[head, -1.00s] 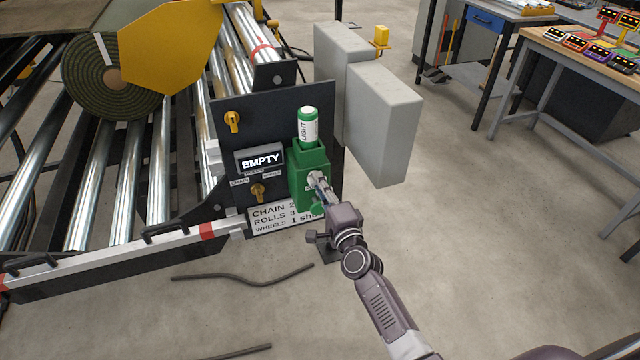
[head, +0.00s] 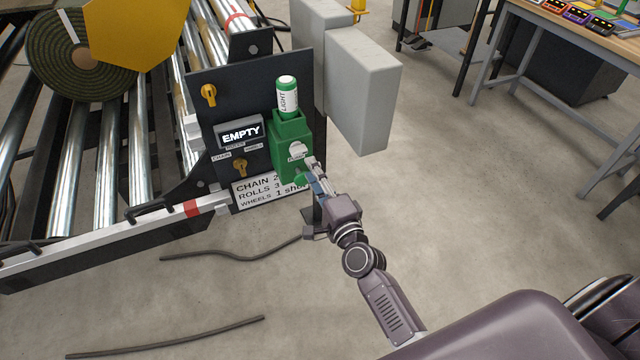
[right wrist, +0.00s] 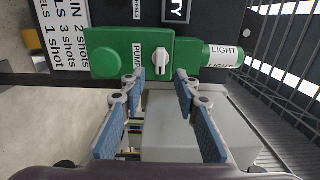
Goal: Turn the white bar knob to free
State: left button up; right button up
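The white bar knob (head: 297,150) sits on the front of the green pump box (head: 280,160). In the right wrist view the knob (right wrist: 160,62) shows whole beside the PUMP label, its bar roughly upright in the picture. My right gripper (head: 312,170) is just below and right of the knob in the head view. In the right wrist view my right gripper (right wrist: 158,78) is open and empty, with the knob beyond and between its fingertips and a visible gap. My left gripper is not in view.
A green and white LIGHT cylinder (head: 287,96) tops the box. The dark panel (head: 195,120) holds an EMPTY display (head: 240,132) and two yellow knobs. A grey cabinet (head: 365,90) stands close behind.

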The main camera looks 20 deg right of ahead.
jog(key=shift+s, duration=2.35)
jog(key=shift+f, duration=0.1)
